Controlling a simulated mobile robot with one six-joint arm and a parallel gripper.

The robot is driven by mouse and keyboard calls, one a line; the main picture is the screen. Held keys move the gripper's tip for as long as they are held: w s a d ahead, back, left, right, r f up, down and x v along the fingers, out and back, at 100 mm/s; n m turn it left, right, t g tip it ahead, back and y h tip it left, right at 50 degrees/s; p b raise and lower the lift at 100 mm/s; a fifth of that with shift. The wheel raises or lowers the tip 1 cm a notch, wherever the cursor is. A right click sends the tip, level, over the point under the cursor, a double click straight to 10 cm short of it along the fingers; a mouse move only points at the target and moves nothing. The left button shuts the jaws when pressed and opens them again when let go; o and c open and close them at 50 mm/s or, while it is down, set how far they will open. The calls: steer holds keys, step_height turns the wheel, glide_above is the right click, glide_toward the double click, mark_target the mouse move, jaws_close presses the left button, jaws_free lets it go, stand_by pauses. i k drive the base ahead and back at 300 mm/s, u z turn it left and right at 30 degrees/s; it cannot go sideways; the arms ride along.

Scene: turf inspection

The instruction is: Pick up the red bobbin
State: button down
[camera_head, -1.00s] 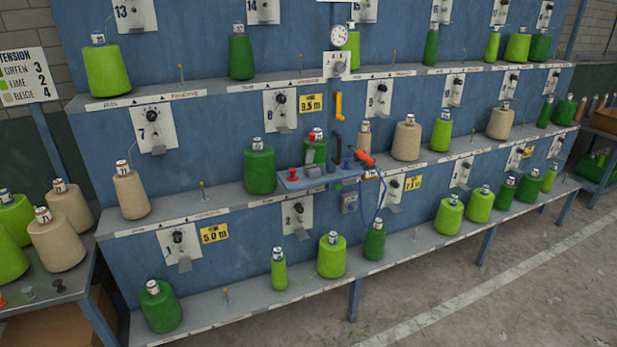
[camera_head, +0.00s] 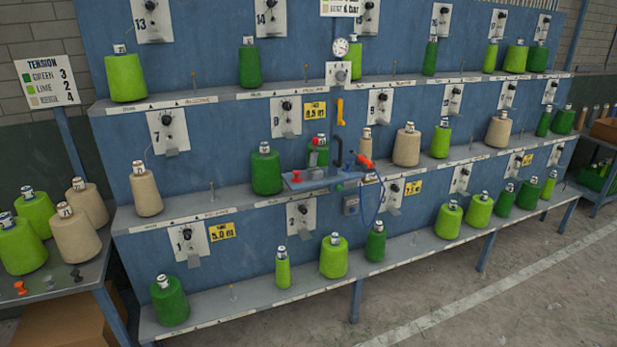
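I see no bobbin that is clearly red; the large bobbins are green, lime or beige. A small red knob-like piece (camera_head: 297,176) stands on a small blue ledge (camera_head: 322,182) at the middle of the rack. Another small red part (camera_head: 323,142) shows just above it, in front of a green bobbin; I cannot tell what it is. A tool with a red-orange body (camera_head: 365,161) and blue hose is at the ledge's right. A small orange-red piece (camera_head: 20,288) is on the left table. My gripper is not in view.
The blue rack (camera_head: 230,110) has three shelf levels with several bobbins, tension dials and pegs. The left table (camera_head: 65,295) holds lime and beige cones, with a cardboard box (camera_head: 65,325) below. Dirt floor with a white line (camera_head: 480,290) is open at front right.

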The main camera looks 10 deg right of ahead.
mark_target(296, 172)
steer(key=u, duration=0.15)
steer(key=i, duration=0.9)
steer(key=u, duration=1.4)
steer(key=k, duration=0.1)
steer(key=z, duration=3.15)
